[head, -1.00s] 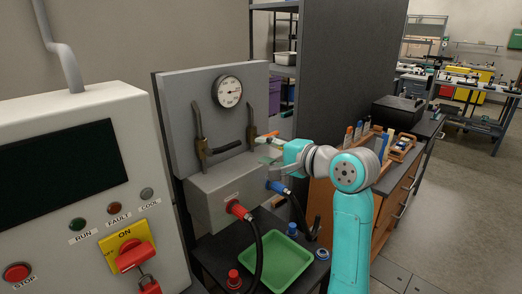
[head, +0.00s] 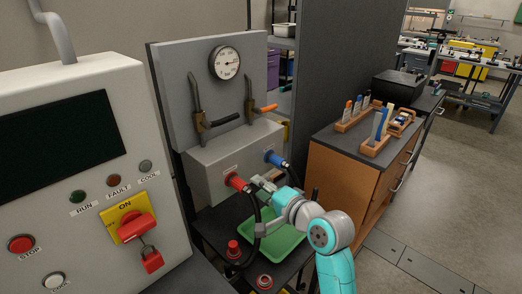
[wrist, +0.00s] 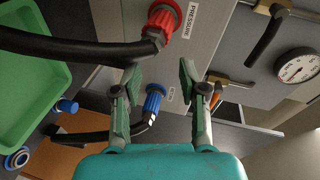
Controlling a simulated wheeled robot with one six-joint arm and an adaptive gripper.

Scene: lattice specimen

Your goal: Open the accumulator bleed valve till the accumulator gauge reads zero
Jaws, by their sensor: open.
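The round white gauge (head: 226,62) is on the grey panel; it also shows in the wrist view (wrist: 298,66), too small to read surely. Below it are two brass-bodied valves: the left valve (head: 203,127) with a black lever handle, and the right valve (head: 251,117) with an orange-ended handle. I cannot read which is the bleed valve. My gripper (head: 262,183) is open and empty, in front of the block, below both valves. In the wrist view the blue coupling (wrist: 154,100) shows between and beyond my fingers (wrist: 159,82); the red coupling (wrist: 162,22) is above.
A black hose (wrist: 75,46) crosses close to my fingers from the red coupling (head: 236,181). A green tray (head: 284,247) lies below on the dark bench. A red cap (head: 233,249) stands left of it. A cabinet (head: 340,185) with tool racks stands to the right.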

